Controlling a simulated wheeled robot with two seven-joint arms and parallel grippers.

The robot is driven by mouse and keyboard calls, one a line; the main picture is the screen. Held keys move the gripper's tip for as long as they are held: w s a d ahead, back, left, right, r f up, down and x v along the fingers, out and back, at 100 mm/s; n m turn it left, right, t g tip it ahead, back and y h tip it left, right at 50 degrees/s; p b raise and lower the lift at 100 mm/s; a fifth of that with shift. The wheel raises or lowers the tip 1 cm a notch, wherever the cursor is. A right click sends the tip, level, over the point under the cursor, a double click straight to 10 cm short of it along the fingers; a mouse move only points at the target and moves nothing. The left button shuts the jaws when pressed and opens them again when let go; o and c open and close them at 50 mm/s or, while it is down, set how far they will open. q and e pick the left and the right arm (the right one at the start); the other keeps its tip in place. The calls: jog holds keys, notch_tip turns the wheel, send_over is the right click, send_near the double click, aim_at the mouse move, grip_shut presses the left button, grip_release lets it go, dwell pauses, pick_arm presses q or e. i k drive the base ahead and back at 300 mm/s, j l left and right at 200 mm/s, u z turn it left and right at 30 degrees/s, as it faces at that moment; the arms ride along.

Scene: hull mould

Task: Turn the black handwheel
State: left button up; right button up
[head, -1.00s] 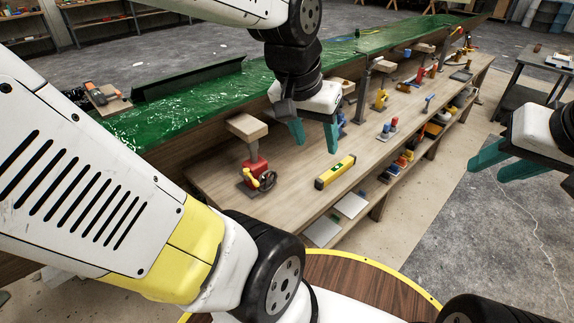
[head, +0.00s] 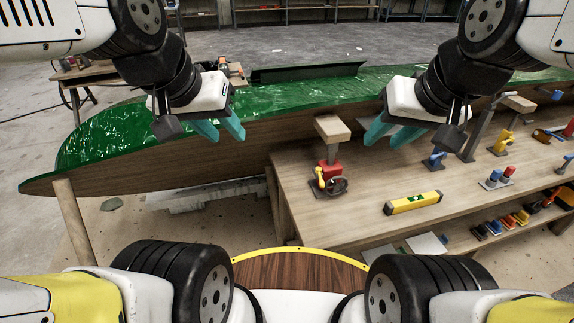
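The black handwheel (head: 338,186) is small and faces forward on a red fixture (head: 329,169) with a yellow part at its left. The fixture stands near the left end of the wooden workbench (head: 300,205). My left gripper (head: 219,130) is open and empty, in front of the green hull in the picture, left of and higher than the handwheel. My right gripper (head: 392,134) is open and empty, to the right of and higher than the handwheel. Neither gripper touches the wheel.
The green hull mould (head: 120,130) runs along the back of the bench. A wooden-topped post (head: 331,128) stands just behind the fixture. A yellow level (head: 413,203) lies to its right. Several coloured tools and a blue clamp (head: 435,160) stand further right.

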aim_at(335, 184)
jog(key=l+u, duration=0.4)
jog(key=i+l+u, duration=0.1)
jog(key=l+u, duration=0.75)
jog(key=k+l+u, duration=0.15)
jog(key=l+u, duration=0.25)
jog(key=k+l, duration=0.15)
jog(key=l, duration=0.25)
jog(key=k+l+u, duration=0.1)
jog(key=l, duration=0.3)
jog(key=k+l, duration=0.25)
jog(key=l, duration=0.15)
jog(key=k+l+u, duration=0.1)
jog(key=l, duration=0.25)
jog(key=k, duration=0.05)
